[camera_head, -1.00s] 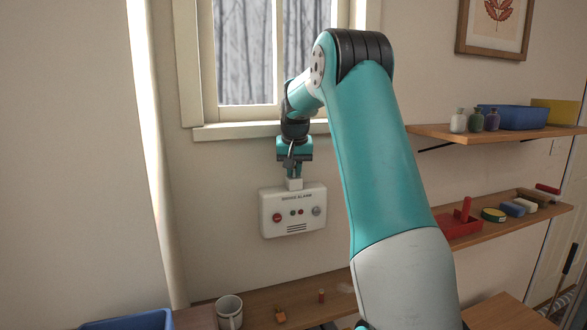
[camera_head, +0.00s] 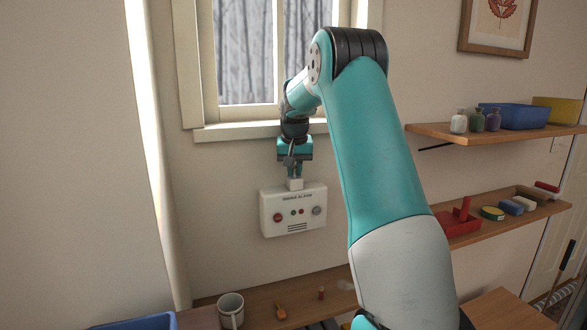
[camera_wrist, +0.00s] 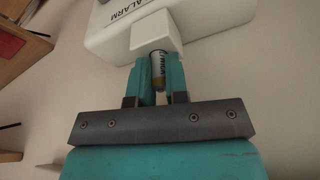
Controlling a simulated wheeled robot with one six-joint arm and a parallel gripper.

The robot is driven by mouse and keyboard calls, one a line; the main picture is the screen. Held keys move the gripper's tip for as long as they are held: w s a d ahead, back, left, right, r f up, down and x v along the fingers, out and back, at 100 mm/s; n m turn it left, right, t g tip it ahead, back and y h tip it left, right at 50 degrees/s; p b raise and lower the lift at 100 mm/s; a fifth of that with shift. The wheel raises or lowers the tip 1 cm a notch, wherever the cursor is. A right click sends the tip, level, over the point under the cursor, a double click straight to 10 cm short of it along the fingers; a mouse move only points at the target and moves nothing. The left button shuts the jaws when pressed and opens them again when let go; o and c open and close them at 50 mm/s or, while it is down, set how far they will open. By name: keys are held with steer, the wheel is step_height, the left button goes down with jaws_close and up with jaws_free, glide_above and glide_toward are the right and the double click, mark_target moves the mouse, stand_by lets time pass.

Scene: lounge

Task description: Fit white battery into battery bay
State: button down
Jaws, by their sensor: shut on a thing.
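The white smoke alarm (camera_head: 292,211) is on the wall below the window; its corner also shows in the wrist view (camera_wrist: 108,38). The battery bay (camera_head: 295,184) is a small white block on the alarm's top edge, and it shows in the wrist view (camera_wrist: 154,34). My gripper (camera_head: 294,176) is above the bay, pointing down. In the wrist view its teal fingers (camera_wrist: 158,84) are shut on the white battery (camera_wrist: 158,66), which has printed lettering and a brassy end. The battery is in line with the bay; its far end is hidden at the bay's mouth, so I cannot tell its depth.
A shelf below holds a mug (camera_head: 230,310), an orange item (camera_head: 280,312) and a small red item (camera_head: 321,293). Shelves at right hold bottles (camera_head: 459,122), a blue bin (camera_head: 513,117) and a red tray (camera_head: 462,226). The window sill (camera_head: 235,131) is just behind my arm.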

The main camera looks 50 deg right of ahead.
steer(key=shift+s+f, duration=0.25)
steer(key=shift+f, duration=0.1)
steer(key=shift+r, duration=1)
steer(key=shift+w+r+p, duration=0.2)
steer(key=shift+r+p, duration=0.1)
steer(key=shift+p, duration=0.1)
steer(key=shift+f+b, duration=0.65)
steer(key=shift+f, duration=0.35)
steer(key=shift+s+f+p, duration=0.2)
steer(key=shift+f+p, duration=0.1)
steer(key=shift+p, duration=0.05)
stand_by(0.6)
